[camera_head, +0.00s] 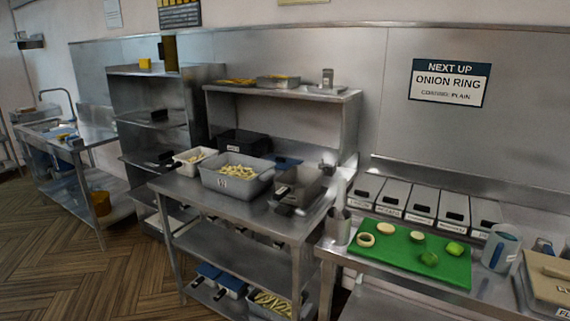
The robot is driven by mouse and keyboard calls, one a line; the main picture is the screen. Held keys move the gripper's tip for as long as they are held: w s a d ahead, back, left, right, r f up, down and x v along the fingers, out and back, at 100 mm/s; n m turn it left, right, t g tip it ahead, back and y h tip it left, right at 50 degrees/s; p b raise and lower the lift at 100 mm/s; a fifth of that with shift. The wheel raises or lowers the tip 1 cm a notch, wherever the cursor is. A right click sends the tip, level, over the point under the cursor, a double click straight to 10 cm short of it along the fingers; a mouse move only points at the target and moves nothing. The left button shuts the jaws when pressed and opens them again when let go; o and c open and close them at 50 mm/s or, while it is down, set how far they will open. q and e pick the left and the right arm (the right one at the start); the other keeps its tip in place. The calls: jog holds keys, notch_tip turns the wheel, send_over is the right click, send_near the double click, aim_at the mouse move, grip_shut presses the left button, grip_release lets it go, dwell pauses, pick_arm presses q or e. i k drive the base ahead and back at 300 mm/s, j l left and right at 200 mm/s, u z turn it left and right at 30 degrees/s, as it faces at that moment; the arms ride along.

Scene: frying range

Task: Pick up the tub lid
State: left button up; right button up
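A beige tub lid (550,284) lies at the right edge of the picture, on a pale tub (525,291) on the right-hand counter. The frame cuts off the right side of both lid and tub. The lid appears to lie flat and closed on the tub. Neither of my grippers is in view.
A green board (388,262) with onion rings and green pieces lies left of the tub. A blue and white container (501,247) stands close behind the tub. Lidded bins (424,201) line the back. A grey tub of fries (236,184) stands on the middle table.

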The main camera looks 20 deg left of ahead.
aim_at(283, 163)
jog(key=i+j+u, duration=0.15)
jog(key=i+j, duration=0.25)
jog(key=j, duration=0.2)
jog(key=i+j+u, duration=0.1)
jog(key=i+j, duration=0.35)
